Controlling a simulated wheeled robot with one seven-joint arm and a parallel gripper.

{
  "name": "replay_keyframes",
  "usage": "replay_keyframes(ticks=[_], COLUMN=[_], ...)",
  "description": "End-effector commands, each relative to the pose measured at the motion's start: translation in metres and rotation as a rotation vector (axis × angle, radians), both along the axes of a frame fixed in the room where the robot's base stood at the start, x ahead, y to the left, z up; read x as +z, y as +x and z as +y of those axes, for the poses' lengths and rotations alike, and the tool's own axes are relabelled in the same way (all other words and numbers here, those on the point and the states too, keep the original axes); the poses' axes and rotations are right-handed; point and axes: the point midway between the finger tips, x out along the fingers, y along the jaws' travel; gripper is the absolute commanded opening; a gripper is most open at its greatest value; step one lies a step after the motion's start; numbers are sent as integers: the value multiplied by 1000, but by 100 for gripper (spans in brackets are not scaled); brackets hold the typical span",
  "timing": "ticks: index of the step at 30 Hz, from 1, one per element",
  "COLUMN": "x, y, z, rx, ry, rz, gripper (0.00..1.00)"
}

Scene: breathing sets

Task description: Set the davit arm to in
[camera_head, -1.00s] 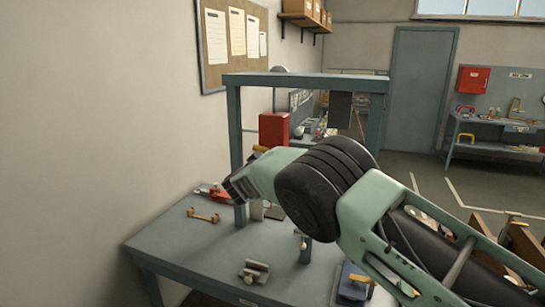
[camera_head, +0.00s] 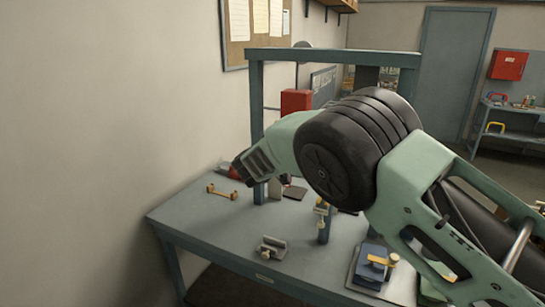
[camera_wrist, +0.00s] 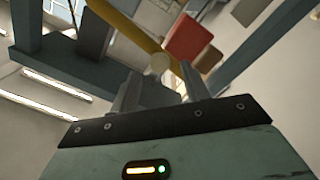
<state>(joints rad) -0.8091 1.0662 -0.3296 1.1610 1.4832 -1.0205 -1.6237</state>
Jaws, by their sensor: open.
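In the wrist view, a yellow bar (camera_wrist: 128,27) that looks like the davit arm runs diagonally down from the upper left, beyond my fingers. A pale round knob (camera_wrist: 158,63) shows at the bar, in the gap between my fingertips. My gripper (camera_wrist: 160,72) is open, with one finger on each side of the knob. I cannot tell whether either finger touches it. In the head view, my wrist and arm hide the gripper's fingers and the davit arm.
A blue-grey bench (camera_head: 215,228) carries an overhead frame (camera_head: 335,57). A red box (camera_head: 296,101) stands behind my wrist. A brass-coloured handle (camera_head: 222,191), a small metal block (camera_head: 271,247) and a blue fixture (camera_head: 372,264) sit on the bench. The bench's front left is clear.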

Motion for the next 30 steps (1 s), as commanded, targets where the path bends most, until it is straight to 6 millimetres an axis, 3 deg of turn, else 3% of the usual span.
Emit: replay_keyframes(ticks=[9, 15, 21, 30], x=[-4, -2, 0, 1], y=[-69, -99, -112, -113], z=[33, 47, 53, 53], rx=[3, 1, 0, -1], ry=[3, 3, 2, 1], rz=[-1, -2, -3, -3], gripper=[46, 46, 46, 46])
